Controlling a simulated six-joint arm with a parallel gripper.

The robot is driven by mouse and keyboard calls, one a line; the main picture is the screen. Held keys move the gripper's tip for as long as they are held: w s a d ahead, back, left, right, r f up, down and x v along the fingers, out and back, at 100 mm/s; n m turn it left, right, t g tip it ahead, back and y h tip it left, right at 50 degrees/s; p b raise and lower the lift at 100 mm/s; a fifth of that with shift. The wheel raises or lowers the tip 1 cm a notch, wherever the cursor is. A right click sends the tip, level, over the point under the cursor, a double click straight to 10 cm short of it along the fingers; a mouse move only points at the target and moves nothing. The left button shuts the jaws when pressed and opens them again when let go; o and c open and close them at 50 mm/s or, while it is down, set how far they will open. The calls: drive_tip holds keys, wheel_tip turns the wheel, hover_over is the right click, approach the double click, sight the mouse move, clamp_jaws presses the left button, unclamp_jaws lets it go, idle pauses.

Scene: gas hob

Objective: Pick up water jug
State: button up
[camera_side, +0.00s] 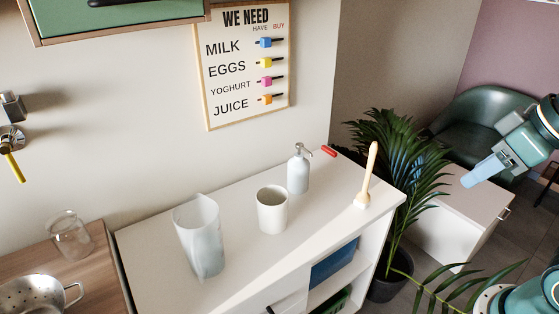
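A tall, translucent whitish jug (203,243), which looks like the water jug, stands upright on the left part of the white countertop (160,281). My gripper (477,177) is at the far right of the side view, in the air well away from the jug. It points down and left, and a pale blue part shows at its tip. I cannot tell whether this is the fingers or something held, nor whether the gripper is open or shut. Nothing hides the jug.
A white cup (272,212), a grey pump bottle (298,171), a red object (329,151) and a wooden-handled tool (366,180) stand or lie right of the jug. A glass jar (70,237) and a metal colander (35,297) are left. A plant (400,150) rises between counter and gripper.

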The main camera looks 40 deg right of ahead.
drive_tip(key=w+a+f+n+y, duration=0.6)
drive_tip(key=w+a+f, duration=0.3)
drive_tip(key=w+a, duration=0.2)
drive_tip(key=w+a+f+n+y, duration=0.6)
drive_tip(key=w+a+f, duration=0.3)
drive_tip(key=a, duration=0.7)
drive_tip(key=shift+w+a+f+t, duration=0.15)
drive_tip(key=shift+w+f+t, duration=0.15)
drive_tip(key=shift+w, duration=0.65)
approach(202, 281)
drive_tip(key=shift+w+a+r, duration=0.3)
drive_tip(key=shift+w+a, duration=0.15)
drive_tip(key=shift+a, duration=0.2)
drive_tip(key=shift+w+a+r, duration=0.35)
drive_tip(key=shift+w+a, duration=0.1)
drive_tip(key=shift+a, duration=0.15)
drive_tip(key=shift+w+a+r, duration=0.3)
drive_tip(key=shift+w+a, duration=0.15)
drive_tip(key=shift+a, duration=0.2)
drive_tip(key=shift+x, duration=2.6)
